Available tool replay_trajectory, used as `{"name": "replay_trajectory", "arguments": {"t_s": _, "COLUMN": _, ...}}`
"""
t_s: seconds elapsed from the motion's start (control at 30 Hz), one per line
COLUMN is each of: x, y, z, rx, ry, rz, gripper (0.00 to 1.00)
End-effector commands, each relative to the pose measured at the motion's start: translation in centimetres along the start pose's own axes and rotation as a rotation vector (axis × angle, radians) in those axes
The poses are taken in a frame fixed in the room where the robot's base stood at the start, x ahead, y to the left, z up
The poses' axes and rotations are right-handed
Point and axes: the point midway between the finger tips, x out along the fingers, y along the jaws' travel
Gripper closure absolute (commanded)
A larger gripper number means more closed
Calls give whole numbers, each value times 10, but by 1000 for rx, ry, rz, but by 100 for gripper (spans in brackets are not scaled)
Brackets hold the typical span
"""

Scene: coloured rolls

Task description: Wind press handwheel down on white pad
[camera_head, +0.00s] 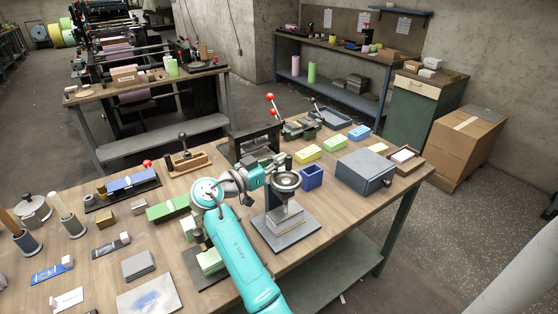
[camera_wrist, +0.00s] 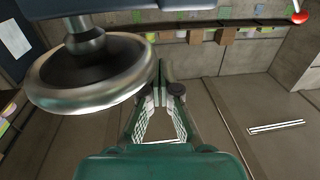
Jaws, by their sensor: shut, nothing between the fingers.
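The press handwheel (camera_head: 286,180) is a round metal wheel on top of a small press near the table's front edge. In the wrist view the handwheel (camera_wrist: 92,75) fills the left side, with its shiny rim close to my fingers. A pale white-grey pad (camera_head: 285,216) lies below it on the press's dark base plate (camera_head: 304,235). I cannot tell whether the press touches the pad. My gripper (camera_head: 271,172) is at the handwheel's left rim. In the wrist view my gripper (camera_wrist: 162,78) is shut and empty beside the rim; I cannot tell whether they touch.
A grey-blue box (camera_head: 365,172) and a small blue open bin (camera_head: 312,177) stand to the right of the press. A dark press frame with a red-knobbed lever (camera_head: 271,104) stands behind. Green blocks (camera_head: 209,260) lie left, near my arm.

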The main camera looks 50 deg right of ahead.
Motion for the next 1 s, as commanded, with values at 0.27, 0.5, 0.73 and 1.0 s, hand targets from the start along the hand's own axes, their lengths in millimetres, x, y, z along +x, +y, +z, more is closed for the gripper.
{"name": "replay_trajectory", "arguments": {"t_s": 0.27, "x": 0, "y": 0, "z": 0, "rx": 0, "ry": 0, "rz": 0, "gripper": 100}}
{"name": "replay_trajectory", "arguments": {"t_s": 0.5, "x": -2, "y": 0, "z": 0, "rx": 0, "ry": 0, "rz": -1, "gripper": 100}}
{"name": "replay_trajectory", "arguments": {"t_s": 0.73, "x": -31, "y": -1, "z": 0, "rx": 0, "ry": 0, "rz": -5, "gripper": 100}}
{"name": "replay_trajectory", "arguments": {"t_s": 1.0, "x": -84, "y": -1, "z": 0, "rx": -1, "ry": 0, "rz": -3, "gripper": 100}}
